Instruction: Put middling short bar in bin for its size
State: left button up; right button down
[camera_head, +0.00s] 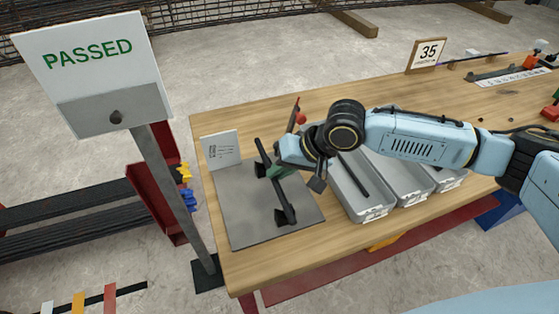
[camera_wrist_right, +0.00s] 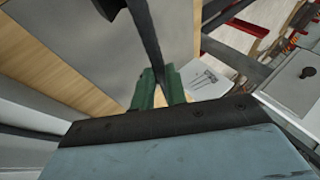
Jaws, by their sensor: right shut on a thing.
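My right gripper (camera_head: 275,173) reaches in from the right over the grey plate (camera_head: 240,205). Its green fingers are shut on a dark bar (camera_head: 284,198), between two small black supports on the plate. In the right wrist view the bar (camera_wrist_right: 146,38) runs up from between the green fingers (camera_wrist_right: 158,88). I cannot tell whether the bar touches the supports. Three grey bins stand side by side to the right of the plate; the nearest bin (camera_head: 371,213) has a dark bar (camera_head: 354,175) in it. My forearm hides part of the bins. My left gripper is out of view.
A small white card (camera_head: 221,150) stands at the plate's back left corner. A red-tipped upright (camera_head: 300,117) rises behind the plate. A "PASSED" sign (camera_head: 95,75) stands on a post left of the wooden table (camera_head: 235,265). A "35" sign (camera_head: 427,55) stands at the back.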

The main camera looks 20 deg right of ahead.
jog(key=shift+f, duration=1.55)
jog(key=c, duration=1.4)
grip_release()
jog(key=shift+f, duration=0.1)
